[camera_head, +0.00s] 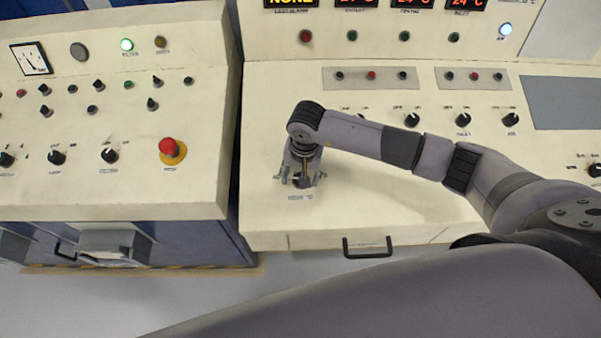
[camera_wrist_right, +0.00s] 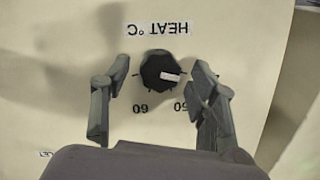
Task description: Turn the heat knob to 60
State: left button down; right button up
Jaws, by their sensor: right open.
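The black heat knob (camera_wrist_right: 160,70) shows in the right wrist view under an upside-down "HEAT °C" label (camera_wrist_right: 157,28). Its white pointer mark lies on the right side of the knob, tilted slightly downward. A "60" mark (camera_wrist_right: 141,108) is below the knob to the left, and another number (camera_wrist_right: 180,106), apparently 50, is below to the right, close to a finger. My right gripper (camera_wrist_right: 161,74) is open, with one finger on each side of the knob and gaps between. In the head view my right gripper (camera_head: 302,181) points down at the cream console and mostly hides the knob.
The console top (camera_head: 390,210) around the gripper is mostly clear. Other knobs (camera_head: 412,120) sit farther back and right. A left console carries a red emergency button (camera_head: 171,149) and several small knobs. A black drawer handle (camera_head: 367,250) is on the front.

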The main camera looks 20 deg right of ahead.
jog(key=shift+c, duration=0.5)
jog(key=c, duration=1.1)
